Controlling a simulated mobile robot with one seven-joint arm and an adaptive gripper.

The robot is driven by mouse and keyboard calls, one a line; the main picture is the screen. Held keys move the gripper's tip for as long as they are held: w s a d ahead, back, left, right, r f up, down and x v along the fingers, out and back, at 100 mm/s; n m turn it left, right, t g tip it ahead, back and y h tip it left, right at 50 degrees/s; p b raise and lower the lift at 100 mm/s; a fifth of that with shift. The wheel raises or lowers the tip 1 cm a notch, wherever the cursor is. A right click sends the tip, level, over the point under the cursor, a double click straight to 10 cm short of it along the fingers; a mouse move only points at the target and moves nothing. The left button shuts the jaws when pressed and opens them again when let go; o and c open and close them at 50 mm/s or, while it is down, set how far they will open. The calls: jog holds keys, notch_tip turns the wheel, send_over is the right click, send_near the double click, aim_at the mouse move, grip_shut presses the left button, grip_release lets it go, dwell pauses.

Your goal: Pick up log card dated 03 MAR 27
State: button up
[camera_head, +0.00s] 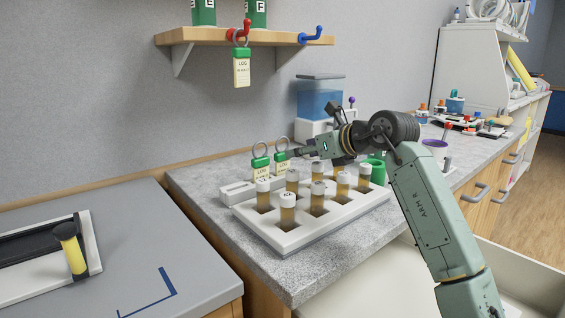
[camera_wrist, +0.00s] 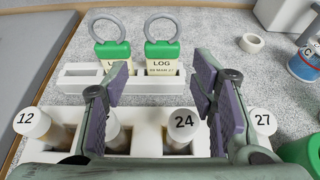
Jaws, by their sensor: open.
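Two log cards with green tops and grey rings stand side by side in a white slotted holder (camera_wrist: 82,80). The right card (camera_wrist: 163,60) reads LOG with a small date line ending in what looks like MAR 27; its day is too small to be sure of. The left card (camera_wrist: 112,52) is partly covered by my left finger, so its date is hidden. A third log card (camera_head: 241,69) hangs from a red hook on the wall shelf, its date unreadable. My gripper (camera_wrist: 163,88) is open and empty, its fingers pointing toward the holder, with the right card seen between them.
A white rack (camera_head: 290,240) of several numbered, capped tubes stands in front of the holder, below my gripper. A green container (camera_head: 377,170) and a blue-filled tank (camera_head: 320,100) are nearby. The wooden shelf (camera_head: 270,39) overhangs the counter's back.

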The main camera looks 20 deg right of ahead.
aim_at(283, 152)
jog(key=x, duration=0.2)
jog(key=p+x, duration=0.1)
jog(key=x, duration=0.2)
jog(key=p+x, duration=0.1)
jog(key=x, duration=0.1)
jog(key=shift+w+r, duration=0.25)
jog(key=shift+w, duration=0.05)
jog(key=c, duration=0.7)
